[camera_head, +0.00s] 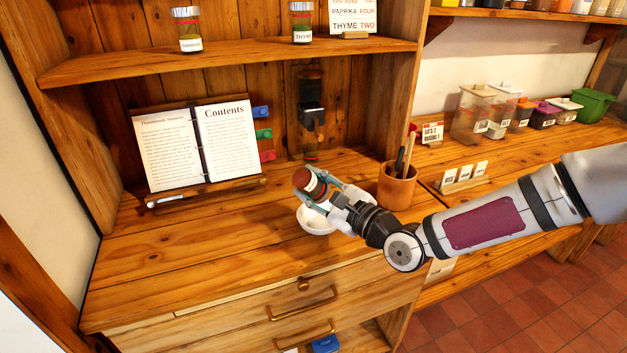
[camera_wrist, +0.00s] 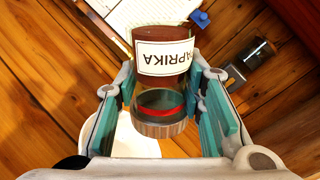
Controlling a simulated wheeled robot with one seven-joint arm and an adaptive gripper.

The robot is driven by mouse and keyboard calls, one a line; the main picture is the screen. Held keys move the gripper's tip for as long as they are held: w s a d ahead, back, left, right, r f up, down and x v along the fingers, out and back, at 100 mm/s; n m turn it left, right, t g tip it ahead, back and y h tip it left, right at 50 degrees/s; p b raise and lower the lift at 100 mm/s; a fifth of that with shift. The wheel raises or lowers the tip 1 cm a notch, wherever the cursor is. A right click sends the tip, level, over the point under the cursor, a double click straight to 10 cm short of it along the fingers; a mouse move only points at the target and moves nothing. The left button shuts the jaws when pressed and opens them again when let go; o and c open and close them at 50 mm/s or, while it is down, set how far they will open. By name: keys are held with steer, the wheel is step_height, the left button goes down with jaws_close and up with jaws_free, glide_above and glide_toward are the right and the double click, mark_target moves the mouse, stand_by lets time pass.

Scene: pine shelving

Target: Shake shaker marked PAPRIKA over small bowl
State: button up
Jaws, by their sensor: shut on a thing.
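The PAPRIKA shaker (camera_wrist: 162,72), a glass jar with dark red contents, a white label and a ribbed cap, is held between the teal pads of my gripper (camera_wrist: 165,112). In the wrist view its label reads upside down. In the head view the shaker (camera_head: 310,183) is tilted in my gripper (camera_head: 325,192), above the small white bowl (camera_head: 312,220). The bowl stands on the wooden counter and is partly hidden by my gripper. Part of the bowl shows below the cap in the wrist view (camera_wrist: 136,143).
An open book (camera_head: 170,150) on a stand is behind at left. A wooden cup (camera_head: 397,187) with utensils stands close right of my gripper. A dark dispenser (camera_head: 311,115) is at the back. Two jars and a recipe sign (camera_head: 353,17) are on the shelf above. The left counter is clear.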

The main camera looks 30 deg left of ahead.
steer(key=shift+r+p, duration=0.7)
steer(key=shift+r, duration=1.05)
steer(key=shift+f+b, duration=0.95)
steer(key=shift+f, duration=0.8)
steer(key=shift+r, duration=0.1)
steer(key=shift+r+p, duration=0.7)
steer(key=shift+r, duration=1)
